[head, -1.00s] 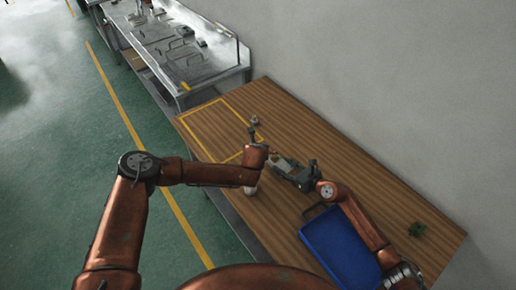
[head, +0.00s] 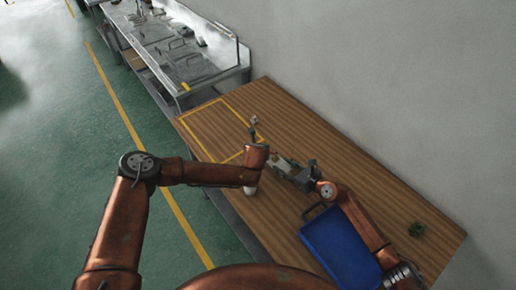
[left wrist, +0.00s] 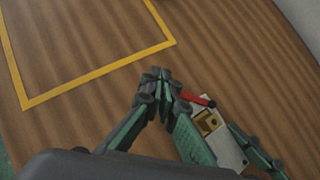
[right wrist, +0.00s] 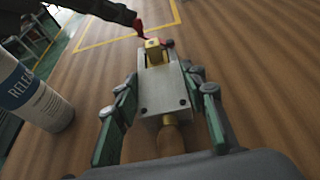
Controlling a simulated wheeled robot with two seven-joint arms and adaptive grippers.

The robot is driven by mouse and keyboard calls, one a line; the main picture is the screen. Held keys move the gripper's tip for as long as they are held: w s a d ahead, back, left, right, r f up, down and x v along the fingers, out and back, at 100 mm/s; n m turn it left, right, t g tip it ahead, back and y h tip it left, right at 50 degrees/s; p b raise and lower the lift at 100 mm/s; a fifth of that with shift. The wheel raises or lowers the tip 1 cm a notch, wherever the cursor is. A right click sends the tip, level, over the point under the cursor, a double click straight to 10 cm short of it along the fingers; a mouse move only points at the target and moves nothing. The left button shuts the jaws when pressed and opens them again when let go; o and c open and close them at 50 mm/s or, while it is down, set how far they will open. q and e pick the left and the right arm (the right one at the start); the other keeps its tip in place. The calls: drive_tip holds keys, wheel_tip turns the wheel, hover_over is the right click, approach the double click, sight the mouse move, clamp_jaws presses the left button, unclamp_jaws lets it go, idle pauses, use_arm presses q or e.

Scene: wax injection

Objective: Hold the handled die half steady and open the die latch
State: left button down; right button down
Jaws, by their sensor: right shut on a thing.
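The metal die (right wrist: 165,88) has a grey body, a brass-coloured part at its far end and a wooden handle (right wrist: 172,138) at its near end. A red latch lever (right wrist: 137,26) sticks up at the far end; it also shows in the left wrist view (left wrist: 198,100). My right gripper (right wrist: 160,80) is shut on the die, one finger along each side; in the head view the die (head: 280,162) is small. My left gripper (left wrist: 162,78) has its fingertips together beside the latch end, with nothing clearly visible between them. Contact with the lever cannot be told.
A white release bottle (right wrist: 32,90) stands left of the die. A blue tray (head: 340,248) lies near the table's front edge. A small green thing (head: 417,229) lies far right.

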use_arm(q)
drive_tip(key=shift+s+d+f, duration=0.1)
drive_tip(key=shift+s+d, duration=0.2)
drive_tip(key=shift+d, duration=0.25)
drive_tip(key=shift+s+d, duration=0.3)
drive_tip(key=shift+d, duration=0.25)
drive_tip(key=shift+s, duration=0.1)
drive_tip(key=a+v, duration=0.1)
drive_tip(key=v, duration=1)
drive_tip(key=shift+r, duration=0.55)
drive_tip(key=shift+a, duration=0.2)
drive_tip(key=shift+d, duration=0.1)
